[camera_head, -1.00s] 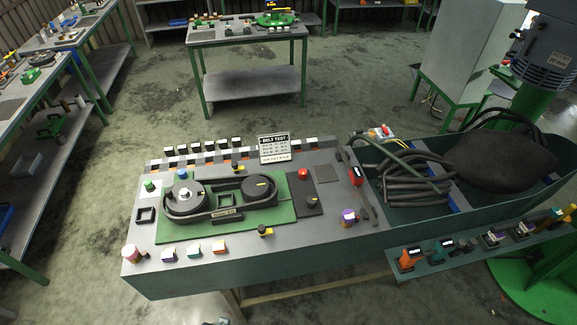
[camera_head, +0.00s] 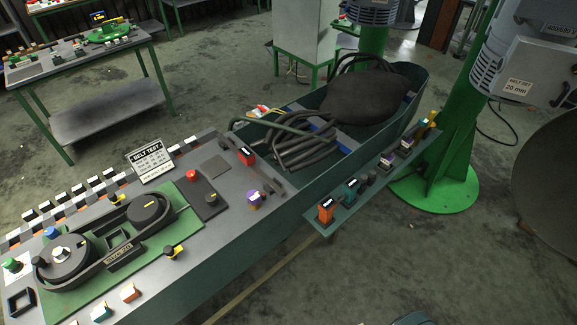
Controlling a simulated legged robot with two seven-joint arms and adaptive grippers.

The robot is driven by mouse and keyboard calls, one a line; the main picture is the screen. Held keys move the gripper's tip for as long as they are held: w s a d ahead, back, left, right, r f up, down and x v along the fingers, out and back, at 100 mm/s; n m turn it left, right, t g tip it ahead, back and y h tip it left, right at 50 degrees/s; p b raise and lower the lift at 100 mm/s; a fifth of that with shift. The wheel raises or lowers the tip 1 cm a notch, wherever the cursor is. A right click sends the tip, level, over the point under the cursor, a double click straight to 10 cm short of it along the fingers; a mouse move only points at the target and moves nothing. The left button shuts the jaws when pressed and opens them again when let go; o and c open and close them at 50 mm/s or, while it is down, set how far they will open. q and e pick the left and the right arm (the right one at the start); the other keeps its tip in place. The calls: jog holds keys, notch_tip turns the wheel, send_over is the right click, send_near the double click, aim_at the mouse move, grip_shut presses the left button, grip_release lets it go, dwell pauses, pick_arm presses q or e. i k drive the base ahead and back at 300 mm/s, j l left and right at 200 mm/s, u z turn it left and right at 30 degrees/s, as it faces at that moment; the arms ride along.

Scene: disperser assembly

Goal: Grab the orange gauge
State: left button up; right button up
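The orange gauge (camera_head: 326,210) stands upright at the near left end of a narrow green side shelf (camera_head: 345,217), which runs along the outside of the bench. It has a dark display face near its top. A teal gauge (camera_head: 351,189) stands just beyond it on the same shelf. Neither of my grippers can be made out in the head view, and nothing is seen touching the orange gauge.
A green column (camera_head: 445,150) stands right. The floor (camera_head: 400,260) before the shelf is mostly clear.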

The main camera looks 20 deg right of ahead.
aim_at(326, 207)
jog(key=z, duration=1.25)
